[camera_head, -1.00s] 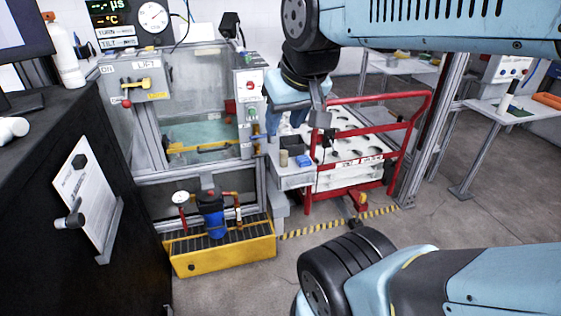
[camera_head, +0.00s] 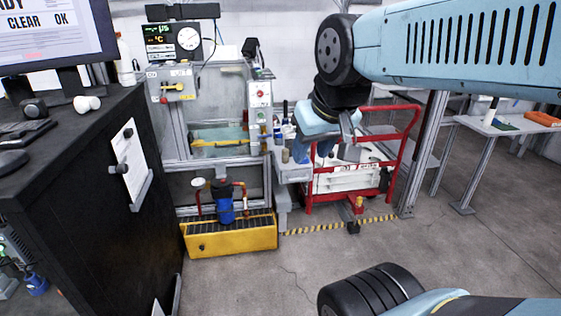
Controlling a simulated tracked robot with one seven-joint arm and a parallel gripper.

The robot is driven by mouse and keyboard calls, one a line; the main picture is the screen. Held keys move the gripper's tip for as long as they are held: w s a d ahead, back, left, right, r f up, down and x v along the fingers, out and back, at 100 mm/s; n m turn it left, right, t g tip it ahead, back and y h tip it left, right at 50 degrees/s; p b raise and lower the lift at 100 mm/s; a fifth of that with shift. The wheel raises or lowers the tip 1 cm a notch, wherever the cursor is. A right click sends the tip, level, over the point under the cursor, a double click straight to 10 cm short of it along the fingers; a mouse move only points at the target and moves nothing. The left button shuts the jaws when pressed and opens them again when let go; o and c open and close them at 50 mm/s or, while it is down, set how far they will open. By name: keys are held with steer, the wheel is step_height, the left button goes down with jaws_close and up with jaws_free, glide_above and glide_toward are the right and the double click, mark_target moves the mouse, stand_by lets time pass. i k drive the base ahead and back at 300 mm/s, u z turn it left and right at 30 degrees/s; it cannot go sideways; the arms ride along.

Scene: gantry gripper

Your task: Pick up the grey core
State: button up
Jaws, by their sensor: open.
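I cannot pick out a grey core with certainty. A small tan-grey cylinder (camera_head: 285,156) stands on the light grey side shelf (camera_head: 293,174) beside the tank; its exact colour is hard to tell. My gripper (camera_head: 326,141) hangs in the upper right middle, pointing down in front of the shelf and the red cart. Its jaws are apart and I see nothing held between them. Its body hides part of the shelf and the cart's left side.
A tank (camera_head: 218,137) with a yellow bar stands behind a yellow pump tray (camera_head: 230,239). A red-railed cart (camera_head: 408,150) is right of the shelf. A black desk (camera_head: 75,180) fills the left. Floor (camera_head: 300,270) in front is clear; a white table (camera_head: 495,125) stands far right.

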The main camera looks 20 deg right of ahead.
mark_target(285, 151)
steer(key=z, duration=0.6)
steer(key=i, duration=1.8)
steer(key=u, duration=0.65)
steer(key=k, duration=0.75)
steer(key=u, duration=0.25)
steer(key=i, duration=0.75)
steer(key=z, duration=0.15)
